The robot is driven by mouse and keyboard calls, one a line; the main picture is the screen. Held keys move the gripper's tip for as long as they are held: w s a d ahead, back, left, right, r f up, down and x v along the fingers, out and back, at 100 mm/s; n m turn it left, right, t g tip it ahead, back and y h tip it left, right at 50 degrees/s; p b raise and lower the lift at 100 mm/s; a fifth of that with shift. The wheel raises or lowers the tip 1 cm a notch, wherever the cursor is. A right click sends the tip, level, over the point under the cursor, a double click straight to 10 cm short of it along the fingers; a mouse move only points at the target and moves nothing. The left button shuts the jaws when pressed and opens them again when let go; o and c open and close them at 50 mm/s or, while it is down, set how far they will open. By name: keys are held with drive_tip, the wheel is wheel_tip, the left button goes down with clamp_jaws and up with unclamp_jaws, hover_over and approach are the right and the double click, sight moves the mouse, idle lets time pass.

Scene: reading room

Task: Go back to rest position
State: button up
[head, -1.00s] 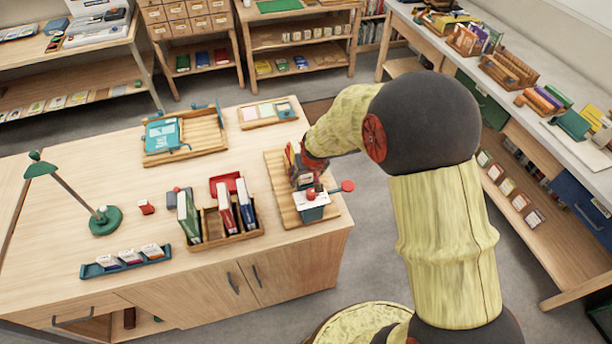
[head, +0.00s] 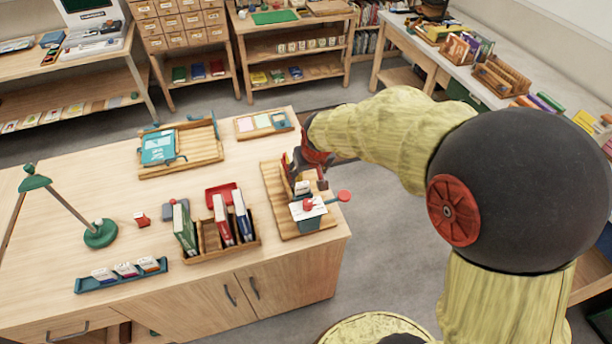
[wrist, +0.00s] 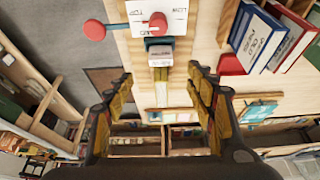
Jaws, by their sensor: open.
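My gripper (head: 306,170) is over the slatted wooden board at the right end of the table (head: 276,217). In the wrist view my gripper (wrist: 160,95) has its fingers wide apart with nothing held between them. Ahead of the fingers is a small device with a white top plate and red knobs (wrist: 152,22); it also shows in the head view (head: 308,211). A small pale block with a dark marking (wrist: 160,54) sits against the device, in line with the gap between the fingers.
A wooden rack of books (head: 207,237), a red tray (head: 221,194), a green lamp (head: 99,233) and a teal card holder (head: 122,277) stand on the table. A slatted stand with a teal book (head: 202,155) and a shallow card tray (head: 262,125) lie farther back. Floor (head: 380,215) is clear at the right.

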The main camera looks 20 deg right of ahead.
idle(0.4)
drive_tip(key=s+r+b, duration=0.1)
drive_tip(key=s+r, duration=0.3)
drive_tip(key=s, duration=0.4)
drive_tip(key=s+r+b, duration=0.1)
drive_tip(key=s+r, duration=0.4)
drive_tip(key=s, duration=0.4)
drive_tip(key=s+r+t+b, duration=0.1)
drive_tip(key=s+r, duration=0.3)
drive_tip(key=s, duration=0.4)
drive_tip(key=shift+s+r, duration=0.15)
drive_tip(key=shift+s, duration=0.1)
